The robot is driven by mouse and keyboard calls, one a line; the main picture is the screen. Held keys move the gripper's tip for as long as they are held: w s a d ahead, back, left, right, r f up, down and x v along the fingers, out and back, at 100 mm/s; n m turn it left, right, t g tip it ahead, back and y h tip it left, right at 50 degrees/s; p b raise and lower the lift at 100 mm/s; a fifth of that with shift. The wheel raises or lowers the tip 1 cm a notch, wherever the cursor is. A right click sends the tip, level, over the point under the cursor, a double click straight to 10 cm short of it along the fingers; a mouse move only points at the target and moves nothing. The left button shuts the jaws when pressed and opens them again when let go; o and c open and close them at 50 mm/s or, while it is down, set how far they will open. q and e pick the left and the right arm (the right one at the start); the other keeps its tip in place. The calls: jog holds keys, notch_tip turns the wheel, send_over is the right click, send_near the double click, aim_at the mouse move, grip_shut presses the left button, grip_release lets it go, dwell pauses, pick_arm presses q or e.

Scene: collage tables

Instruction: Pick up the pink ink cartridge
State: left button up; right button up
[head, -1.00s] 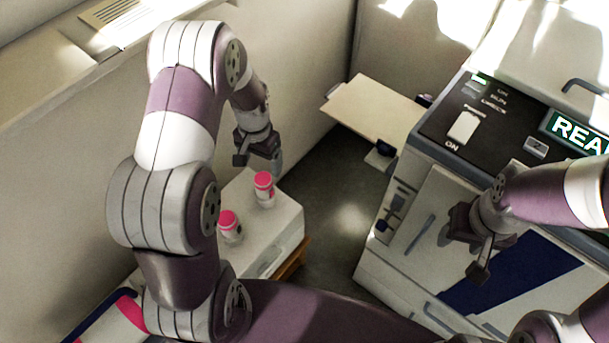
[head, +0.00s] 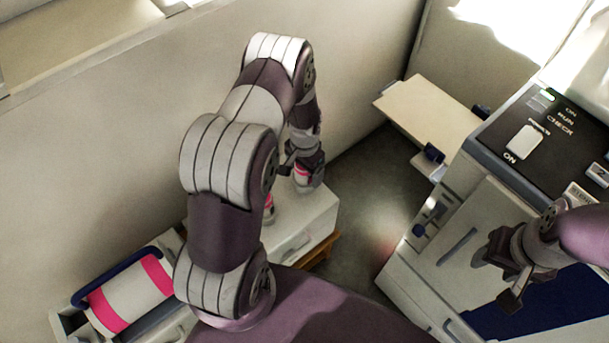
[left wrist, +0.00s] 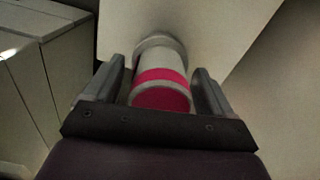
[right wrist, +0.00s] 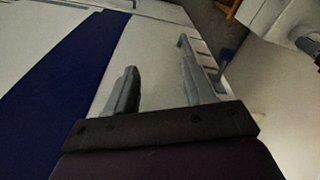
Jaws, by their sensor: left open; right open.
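A white cartridge with a pink cap and pink band (left wrist: 162,88) stands between the two fingers of my left gripper (left wrist: 158,70) in the left wrist view. In the head view my left gripper (head: 305,172) is down around this cartridge (head: 302,170), which it mostly hides. The fingers are open, with a gap visible at the right finger. A second pink-topped cartridge (head: 269,207) stands nearby on the white cabinet (head: 318,215), partly hidden by my left arm. My right gripper (head: 494,280) is open and empty in front of the printer; its open fingers show in the right wrist view (right wrist: 157,65).
The grey printer (head: 445,215) with a dark control panel stands at the right, its side tray (head: 428,108) sticking out left. A white roll with pink bands (head: 130,295) lies in a holder at the lower left.

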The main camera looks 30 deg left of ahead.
pick_arm(q)
jog(key=c, duration=1.2)
jog(key=shift+r, duration=0.1)
